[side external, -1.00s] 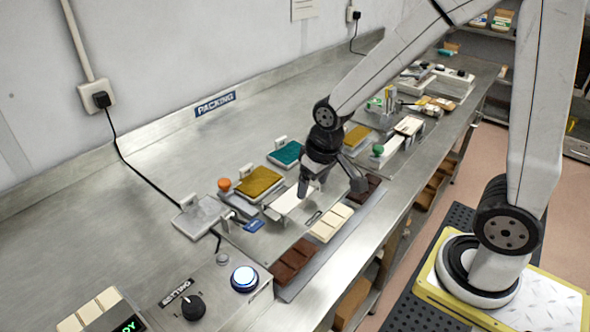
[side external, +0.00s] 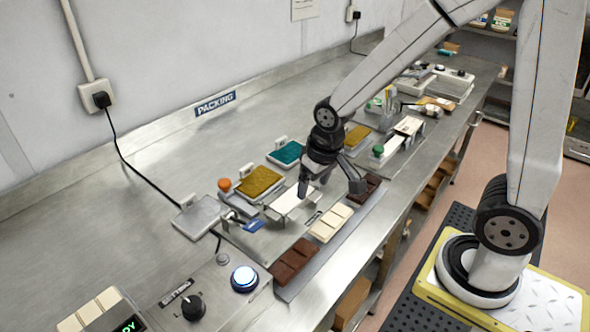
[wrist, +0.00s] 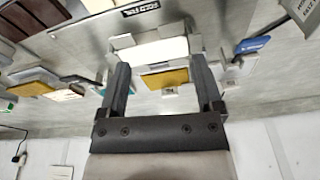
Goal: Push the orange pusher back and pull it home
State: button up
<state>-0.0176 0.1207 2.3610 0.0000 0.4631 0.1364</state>
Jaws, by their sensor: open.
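The orange pusher knob (side external: 224,185) is a small round orange cap on a pale post. It stands at the left end of the row of moulds, beside a yellow-filled mould (side external: 259,181). My gripper (side external: 330,188) is open, fingers pointing down, to the right of the knob and clearly apart from it. A white flat plate (side external: 288,203) lies just left of the near finger. In the wrist view a white block (wrist: 152,50) shows between and beyond the two fingers. I cannot make out the orange knob in that view.
Brown and cream chocolate bars (side external: 331,222) lie along the bench's front strip. A teal mould (side external: 287,153) and a green knob (side external: 378,150) stand farther along. A control box with a lit button (side external: 244,278) is at the near end. The bench behind the moulds is clear.

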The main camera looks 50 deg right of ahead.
jog(key=w+a+r+m+g, duration=0.1)
jog(key=w+a+m, duration=0.15)
jog(key=w, duration=0.95)
jog(key=m+g, duration=0.1)
jog(key=m, duration=0.4)
send_over(224, 181)
jog(key=s, duration=0.1)
jog(key=shift+s+d+n, duration=0.1)
jog(key=shift+d+n, duration=0.15)
jog(key=shift+w+a, duration=0.25)
jog(key=shift+w, duration=0.35)
jog(key=shift+f, duration=0.15)
jog(key=shift+f, duration=3.85)
grip_shut()
